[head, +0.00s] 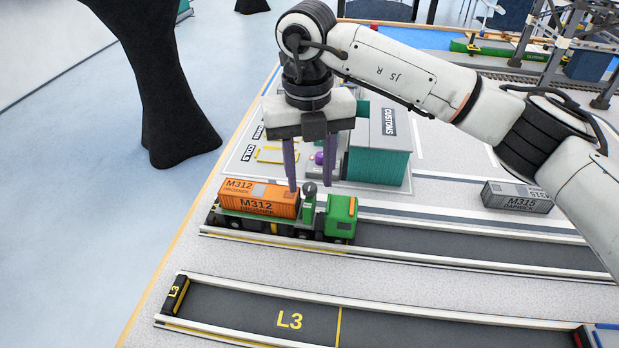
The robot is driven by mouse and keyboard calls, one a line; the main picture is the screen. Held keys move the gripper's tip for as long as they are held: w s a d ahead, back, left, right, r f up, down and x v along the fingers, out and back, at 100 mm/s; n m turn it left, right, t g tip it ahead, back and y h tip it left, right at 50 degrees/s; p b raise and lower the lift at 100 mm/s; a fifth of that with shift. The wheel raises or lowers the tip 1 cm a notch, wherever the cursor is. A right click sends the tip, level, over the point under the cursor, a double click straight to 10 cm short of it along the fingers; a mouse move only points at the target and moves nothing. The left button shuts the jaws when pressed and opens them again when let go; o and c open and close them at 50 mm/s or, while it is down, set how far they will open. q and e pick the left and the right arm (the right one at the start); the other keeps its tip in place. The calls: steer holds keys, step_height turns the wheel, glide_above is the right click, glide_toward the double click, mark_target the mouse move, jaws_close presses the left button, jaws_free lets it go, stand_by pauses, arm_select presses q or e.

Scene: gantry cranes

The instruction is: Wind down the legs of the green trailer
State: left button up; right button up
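A green trailer (252,219) with a green cab (340,215) at its right end stands in the upper lane at the table's left side. An orange container marked M312 (258,197) rests on it. A small green post with a dark round knob (309,190) stands between container and cab. My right gripper (310,184) points down from above, its two purple fingers apart, the left tip by the container's right end and the right one behind the knob and cab. Whether the fingers touch anything is unclear. The trailer's legs cannot be made out. My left gripper is not in view.
A teal and grey customs building (378,155) stands close behind my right gripper. A grey container marked M315 (516,196) lies to the right. Lane L3 (375,327) in front is empty. Gantry structures (570,45) stand at the back right.

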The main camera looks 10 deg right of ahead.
mark_target(308, 187)
step_height(308, 187, up, 9)
steer(key=shift+a, duration=0.15)
steer(key=shift+s+f, duration=0.1)
